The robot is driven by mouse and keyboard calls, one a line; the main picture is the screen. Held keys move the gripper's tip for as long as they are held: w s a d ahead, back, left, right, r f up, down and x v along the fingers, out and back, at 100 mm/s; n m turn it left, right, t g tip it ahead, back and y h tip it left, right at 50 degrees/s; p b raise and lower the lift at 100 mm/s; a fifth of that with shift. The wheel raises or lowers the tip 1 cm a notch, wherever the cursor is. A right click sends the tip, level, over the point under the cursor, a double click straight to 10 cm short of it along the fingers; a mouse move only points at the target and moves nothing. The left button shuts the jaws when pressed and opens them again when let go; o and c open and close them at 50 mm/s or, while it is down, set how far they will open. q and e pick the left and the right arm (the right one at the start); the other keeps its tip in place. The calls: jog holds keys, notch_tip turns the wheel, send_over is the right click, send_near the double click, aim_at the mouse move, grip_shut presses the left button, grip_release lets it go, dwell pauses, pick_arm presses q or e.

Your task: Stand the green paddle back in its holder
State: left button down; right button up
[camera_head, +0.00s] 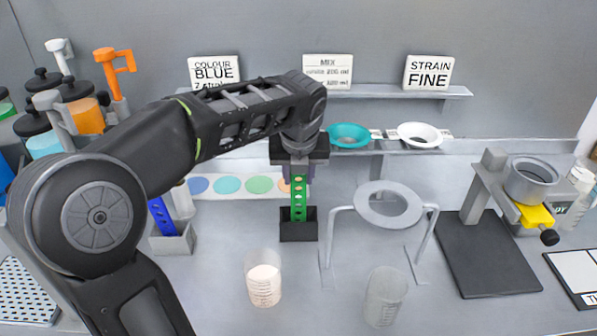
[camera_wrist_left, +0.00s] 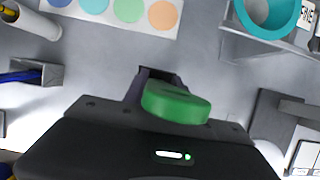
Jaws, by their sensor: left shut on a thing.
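The green paddle (camera_head: 298,200), with a row of holes, hangs upright below my left gripper (camera_head: 299,172). The gripper is shut on its upper end. The paddle's lower end is at the mouth of a small black holder (camera_head: 298,232) on the bench and looks to be inside it; how deep I cannot tell. In the left wrist view the green top of the paddle (camera_wrist_left: 176,103) shows beyond my gripper's dark body, which hides most of the holder. My right gripper is in neither view.
A blue paddle (camera_head: 161,216) stands in a grey holder (camera_head: 173,244) to the left. A beaker of pale liquid (camera_head: 263,284) and an empty beaker (camera_head: 384,296) stand in front. A grey ring stand (camera_head: 389,207) is close on the right. A colour card (camera_head: 228,186) lies behind.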

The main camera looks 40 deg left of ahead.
pick_arm(q)
jog(key=shift+f, duration=0.25)
jog(key=c, duration=0.9)
grip_release()
jog(key=shift+r, duration=0.15)
jog(key=v, duration=0.7)
jog(key=shift+s+d+r, duration=0.1)
jog(key=shift+d+r, duration=0.05)
jog(key=shift+r, duration=0.1)
